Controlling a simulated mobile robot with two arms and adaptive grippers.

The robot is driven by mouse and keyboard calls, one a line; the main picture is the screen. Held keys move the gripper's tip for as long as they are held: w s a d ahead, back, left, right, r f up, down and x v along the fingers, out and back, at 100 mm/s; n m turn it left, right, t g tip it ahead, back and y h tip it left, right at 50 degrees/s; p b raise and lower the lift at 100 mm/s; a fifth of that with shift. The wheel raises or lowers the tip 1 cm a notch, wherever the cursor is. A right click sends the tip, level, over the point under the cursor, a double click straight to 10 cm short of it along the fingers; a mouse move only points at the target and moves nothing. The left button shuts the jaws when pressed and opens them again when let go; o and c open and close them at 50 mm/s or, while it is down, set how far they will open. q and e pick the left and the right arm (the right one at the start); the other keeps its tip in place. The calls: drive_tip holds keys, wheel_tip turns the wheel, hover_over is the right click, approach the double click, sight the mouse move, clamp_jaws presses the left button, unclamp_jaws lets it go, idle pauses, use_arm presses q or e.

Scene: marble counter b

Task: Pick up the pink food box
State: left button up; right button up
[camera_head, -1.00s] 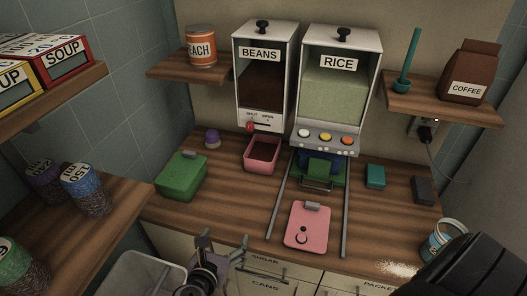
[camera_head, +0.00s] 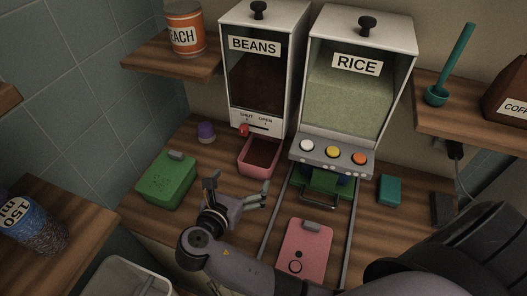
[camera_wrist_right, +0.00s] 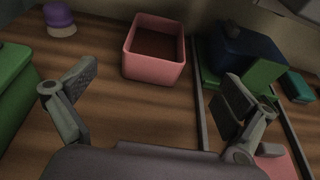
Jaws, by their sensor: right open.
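The pink food box (camera_head: 256,171) stands open on the counter under the beans dispenser, with dark brown contents inside. Its front wall and rim show clearly in the right wrist view (camera_wrist_right: 150,70). A pink lid (camera_head: 306,252) with a grey latch lies apart from it, between the two rails. My right gripper (camera_head: 238,188) is open and empty, in front of the box on the near side. In the wrist view its fingers (camera_wrist_right: 158,95) are spread wide, with the box beyond them and between them. My left gripper is not in view.
The beans dispenser (camera_head: 257,85) stands behind the box. The rice dispenser (camera_head: 352,100) is to its right, with a green and blue box (camera_head: 325,182) below. A closed green box (camera_head: 166,182) and purple-topped jar (camera_head: 206,132) stand left. Metal rails (camera_head: 272,222) run right of the gripper.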

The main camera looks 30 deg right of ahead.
sight(255, 177)
drive_tip(key=p+x, duration=0.1)
drive_tip(key=x, duration=0.7)
drive_tip(key=shift+w+d+p, duration=0.2)
drive_tip(key=shift+d+p, duration=0.05)
drive_tip(key=shift+p, duration=0.05)
drive_tip(key=shift+w+d+f, duration=0.25)
drive_tip(key=shift+w+d, duration=0.25)
drive_tip(key=p+x, duration=0.1)
drive_tip(key=x, duration=0.4)
drive_tip(key=shift+f+p, duration=0.1)
drive_tip(key=shift+p, duration=0.2)
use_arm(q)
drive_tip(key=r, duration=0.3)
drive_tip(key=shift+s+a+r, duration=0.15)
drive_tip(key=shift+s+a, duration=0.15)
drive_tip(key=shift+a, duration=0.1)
use_arm(e)
drive_tip(key=shift+a, duration=0.2)
drive_tip(key=shift+c, duration=0.5)
drive_tip(key=shift+c, duration=0.6)
drive_tip(key=c, duration=1)
